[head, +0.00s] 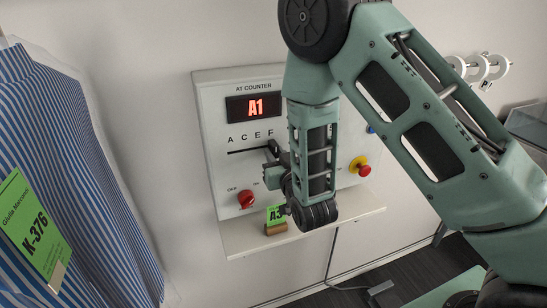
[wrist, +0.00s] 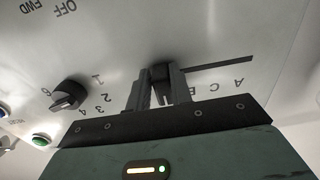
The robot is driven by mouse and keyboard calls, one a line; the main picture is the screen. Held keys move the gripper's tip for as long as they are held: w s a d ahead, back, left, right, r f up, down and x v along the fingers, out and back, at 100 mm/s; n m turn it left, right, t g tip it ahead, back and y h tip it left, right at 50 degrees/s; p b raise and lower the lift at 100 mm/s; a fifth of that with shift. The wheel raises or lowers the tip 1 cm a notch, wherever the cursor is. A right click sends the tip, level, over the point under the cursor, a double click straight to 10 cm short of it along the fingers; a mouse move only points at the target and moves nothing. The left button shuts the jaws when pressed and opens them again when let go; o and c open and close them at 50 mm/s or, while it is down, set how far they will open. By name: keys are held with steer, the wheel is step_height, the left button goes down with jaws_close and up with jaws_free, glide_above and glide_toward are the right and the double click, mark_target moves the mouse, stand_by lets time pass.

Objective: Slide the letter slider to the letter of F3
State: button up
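The white counter panel (head: 215,105) on the wall has a red display (head: 254,106) reading A1. Below it are the letters A, C, E, F (head: 270,133) over a dark horizontal slot (head: 240,151). My gripper (head: 274,151) is at the right part of this slot, around below F; my arm hides what lies further right. In the wrist view, upside down, the dark slider knob (wrist: 161,73) sits between my fingertips (wrist: 160,82), which appear to touch it on both sides. The slot (wrist: 222,62) runs to the right there, with A, C and E beside it.
A red knob (head: 246,198) and a red-on-yellow button (head: 363,168) are on the panel. A black number dial (wrist: 68,96) and green button (wrist: 41,140) show in the wrist view. A green A3 card (head: 276,214) stands on the shelf (head: 240,238). A striped shirt (head: 85,180) hangs left.

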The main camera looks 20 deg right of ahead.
steer(key=o, duration=0.3)
steer(key=shift+d, duration=0.3)
steer(key=shift+a, duration=0.1)
steer(key=shift+s, duration=0.2)
steer(key=s+b, duration=0.2)
steer(key=s, duration=0.3)
steer(key=shift+s+a+f, duration=0.1)
steer(key=shift+s+f, duration=0.05)
steer(key=shift+s, duration=0.15)
steer(key=p, duration=1.3)
glide_toward(277, 157)
steer(key=s, duration=0.5)
steer(key=shift+s+p, duration=0.35)
steer(key=shift+s, duration=0.65)
